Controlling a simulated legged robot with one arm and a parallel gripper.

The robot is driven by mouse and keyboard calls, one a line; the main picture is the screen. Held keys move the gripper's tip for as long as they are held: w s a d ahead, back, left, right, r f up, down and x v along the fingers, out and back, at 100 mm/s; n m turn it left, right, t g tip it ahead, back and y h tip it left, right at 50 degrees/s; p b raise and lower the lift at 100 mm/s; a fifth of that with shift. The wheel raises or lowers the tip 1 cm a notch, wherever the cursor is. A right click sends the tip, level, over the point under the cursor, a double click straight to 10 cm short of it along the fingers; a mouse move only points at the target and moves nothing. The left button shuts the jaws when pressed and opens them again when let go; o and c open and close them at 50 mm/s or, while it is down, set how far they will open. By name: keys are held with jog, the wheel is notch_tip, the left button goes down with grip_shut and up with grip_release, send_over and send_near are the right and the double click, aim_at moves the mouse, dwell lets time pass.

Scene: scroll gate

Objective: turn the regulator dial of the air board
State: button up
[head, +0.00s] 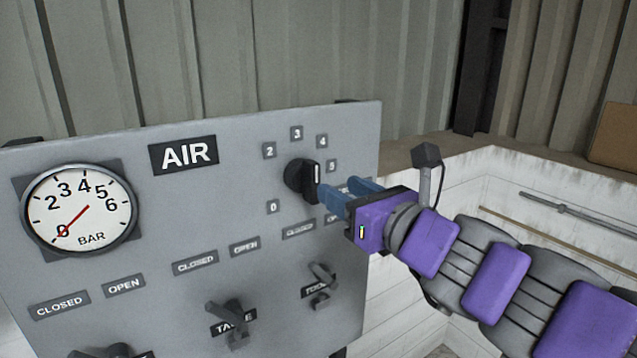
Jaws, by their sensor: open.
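The air board (120,190) is a grey panel with an AIR label, filling the left and middle of the head view. The regulator dial (299,175) is a black knob at its upper right, ringed by number plates, with a pale mark on its grip. A round pressure gauge (78,209) at the left has its red needle by 0. My gripper (334,192) has blue fingers and comes in from the right. It is open, with its fingertips close to the right side of the dial. Whether they touch it I cannot tell. The fingers hide part of the board behind them.
Below the dial are black valve handles, one at the lower middle (232,318) and one further right (320,281), with CLOSED and OPEN plates above. A corrugated wall (260,60) stands behind the board. A white plank wall (520,165) is at the right, behind my arm.

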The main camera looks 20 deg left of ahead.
aim_at(317, 176)
jog(key=b+x, duration=0.1)
jog(key=x, duration=0.5)
jog(key=shift+w+a+f, duration=0.15)
jog(key=shift+w+a, duration=0.05)
jog(key=shift+a, duration=0.1)
jog(key=shift+w+a+b, duration=0.3)
jog(key=shift+a, duration=0.15)
jog(key=shift+d, duration=0.1)
grip_shut()
